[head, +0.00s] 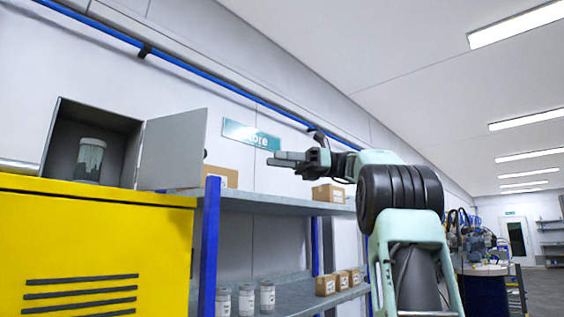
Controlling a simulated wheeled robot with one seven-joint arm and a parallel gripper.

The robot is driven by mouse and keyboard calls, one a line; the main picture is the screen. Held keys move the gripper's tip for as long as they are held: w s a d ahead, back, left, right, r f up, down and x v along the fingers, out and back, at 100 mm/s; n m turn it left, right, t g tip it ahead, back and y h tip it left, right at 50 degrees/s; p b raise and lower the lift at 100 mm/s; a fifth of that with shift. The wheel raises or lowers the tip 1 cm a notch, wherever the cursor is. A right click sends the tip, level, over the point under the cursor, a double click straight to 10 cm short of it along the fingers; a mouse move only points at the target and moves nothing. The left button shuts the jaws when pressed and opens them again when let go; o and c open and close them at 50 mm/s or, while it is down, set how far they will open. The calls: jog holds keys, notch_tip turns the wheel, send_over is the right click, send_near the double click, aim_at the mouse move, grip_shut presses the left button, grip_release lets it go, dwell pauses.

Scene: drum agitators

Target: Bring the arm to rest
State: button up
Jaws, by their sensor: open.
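My arm rises at the right of centre in the head view and bends to the left at its black ribbed joint. My gripper (287,159) is at its end, level and pointing left, in front of the wall and the teal sign. Its fingers are seen nearly edge-on, and nothing shows between them. It is raised in the air, to the right of the open cabinet door and apart from it in the picture.
A grey cabinet (62,125) with its door (173,150) swung open stands on a yellow housing (90,250); a jar (89,160) is inside. Blue-posted shelving (265,203) holds cardboard boxes (328,193) and several jars (246,300). A blue drum (484,293) stands at right.

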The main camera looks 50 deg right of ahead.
dwell(0.6)
jog(key=w+a+f+n+g+h+b, duration=0.15)
jog(key=w+a+f+b, duration=0.25)
jog(key=w+a+f, duration=0.9)
jog(key=s+a+f+n+g+h+b, duration=0.1)
jog(key=a+f+n+g+b, duration=0.15)
jog(key=a+f, duration=0.75)
jog(key=a+f+n+g+h+b, duration=0.1)
jog(key=a+f+n+g+h, duration=0.2)
jog(key=a+f, duration=0.65)
jog(key=s+a+f+n+g+h+b, duration=0.1)
jog(key=s+a+f+n, duration=0.25)
jog(key=f, duration=0.35)
jog(key=s+a+f+n+g+h+b, duration=0.1)
jog(key=s+a+f+n+g+h, duration=0.1)
jog(key=s+f+n, duration=0.4)
jog(key=s+a+f+n+g+h+b, duration=0.1)
jog(key=s+a+f+n, duration=0.15)
jog(key=f, duration=0.55)
jog(key=s+f+n+t+h+b, duration=0.1)
jog(key=s+f+n+h+b, duration=0.2)
jog(key=s+f+n, duration=1)
notch_tip(320, 180, down, 2)
jog(key=shift+s+a+f+n+h+b, duration=0.3)
jog(key=shift+s+h+b, duration=0.1)
jog(key=shift+s+h, duration=0.65)
